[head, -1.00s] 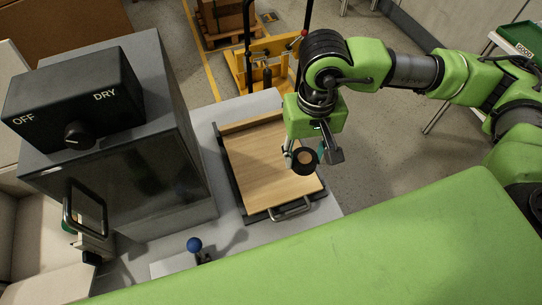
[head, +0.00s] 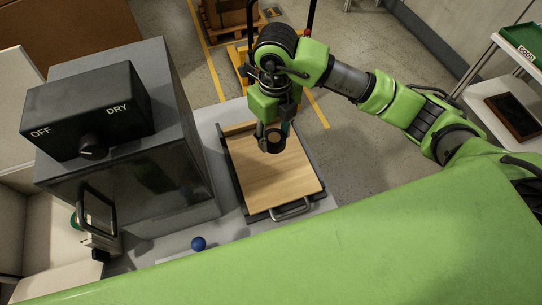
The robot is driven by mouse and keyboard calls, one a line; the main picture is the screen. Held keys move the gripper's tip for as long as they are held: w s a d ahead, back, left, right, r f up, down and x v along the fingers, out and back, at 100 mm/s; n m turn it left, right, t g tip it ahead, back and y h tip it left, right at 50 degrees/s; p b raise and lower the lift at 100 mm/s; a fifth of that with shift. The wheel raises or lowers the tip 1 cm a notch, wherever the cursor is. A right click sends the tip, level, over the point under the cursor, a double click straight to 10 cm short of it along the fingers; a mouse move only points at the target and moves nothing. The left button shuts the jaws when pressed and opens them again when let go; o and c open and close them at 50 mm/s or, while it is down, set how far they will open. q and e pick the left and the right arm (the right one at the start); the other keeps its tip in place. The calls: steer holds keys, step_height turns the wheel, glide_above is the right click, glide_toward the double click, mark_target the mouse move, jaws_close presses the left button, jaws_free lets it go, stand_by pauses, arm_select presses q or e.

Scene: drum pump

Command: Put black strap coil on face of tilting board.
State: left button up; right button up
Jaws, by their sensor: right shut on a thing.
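The tilting board (head: 284,181) is a light wooden panel in a dark frame with a metal handle at its near edge. It lies on the grey table right of the dark cabinet. My right gripper (head: 274,143) is over the far half of the board, shut on the black strap coil (head: 274,138), a small dark ring with a tan centre. The coil is partly covered by the fingers. I cannot tell whether it touches the board's face. My left gripper is not in view.
A dark cabinet (head: 140,180) with an OFF/DRY knob box (head: 85,112) stands close at the left of the board. A blue ball knob (head: 198,243) is in front. A yellow pallet truck (head: 240,62) stands behind. A shelf with a green tray (head: 524,40) is at far right.

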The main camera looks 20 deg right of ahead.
steer(key=m, duration=0.3)
steer(key=shift+w+a+r+m+p, duration=0.2)
steer(key=shift+a+m+p, duration=0.05)
steer(key=shift+m+p, duration=0.05)
steer(key=shift+f+m, duration=0.15)
steer(key=shift+m, duration=0.65)
steer(key=p, duration=0.3)
glide_toward(271, 161)
step_height(271, 161, down, 5)
steer(key=shift+s+f, duration=0.1)
steer(key=shift+f, duration=0.25)
steer(key=shift+f, duration=0.2)
steer(key=o, duration=1.1)
